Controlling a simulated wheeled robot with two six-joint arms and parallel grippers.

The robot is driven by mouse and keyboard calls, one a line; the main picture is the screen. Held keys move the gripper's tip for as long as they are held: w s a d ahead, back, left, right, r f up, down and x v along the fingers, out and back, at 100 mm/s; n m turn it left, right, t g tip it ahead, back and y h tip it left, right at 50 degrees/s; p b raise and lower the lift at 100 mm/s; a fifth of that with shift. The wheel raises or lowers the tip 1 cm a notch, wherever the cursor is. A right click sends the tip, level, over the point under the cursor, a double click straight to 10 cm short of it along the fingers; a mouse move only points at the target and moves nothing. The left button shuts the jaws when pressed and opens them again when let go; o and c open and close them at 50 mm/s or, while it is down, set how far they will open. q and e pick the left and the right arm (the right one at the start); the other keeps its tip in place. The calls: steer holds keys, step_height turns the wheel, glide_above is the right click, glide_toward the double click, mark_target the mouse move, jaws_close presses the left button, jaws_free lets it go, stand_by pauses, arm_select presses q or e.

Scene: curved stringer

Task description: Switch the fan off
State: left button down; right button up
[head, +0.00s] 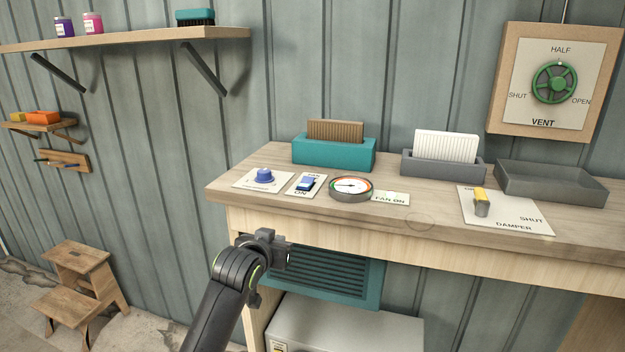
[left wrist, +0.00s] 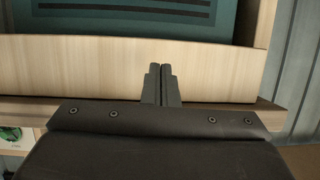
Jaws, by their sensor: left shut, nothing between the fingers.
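The fan switch (head: 306,184) is a blue rocker on a white plate marked FAN and ON, on the wooden bench top near its left end. A small white sign (head: 390,198) reading FAN ON stands to its right, past a round gauge (head: 351,187). My left gripper (head: 272,243) is in front of the bench's front edge, below and left of the switch, apart from it. In the left wrist view its fingers (left wrist: 161,85) are together and empty, in front of pale wood. My right gripper is in neither view.
A blue knob (head: 264,175) sits just left of the switch. A teal box (head: 333,153) and grey trays (head: 551,183) stand behind. A damper lever (head: 481,203) is at the right. A teal louvred vent (head: 330,276) is below the bench top. The front bench edge is clear.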

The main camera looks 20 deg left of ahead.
arm_select(q)
step_height(320, 180, up, 17)
steer(key=d+t+p, duration=0.1)
steer(key=d+t, duration=0.1)
steer(key=shift+w+d+t+h, duration=0.2)
steer(key=shift+d+t+h, duration=0.15)
steer(key=shift+t+h, duration=0.05)
steer(key=shift+w, duration=0.15)
steer(key=p, duration=0.5)
glide_above(303, 184)
steer(key=s, duration=0.1)
steer(key=shift+f, duration=0.45)
steer(key=f, duration=0.1)
steer(key=f+p, duration=0.1)
steer(key=f, duration=0.1)
steer(key=shift+w, duration=0.4)
steer(key=shift+f+p, duration=0.4)
steer(key=shift+f, duration=0.2)
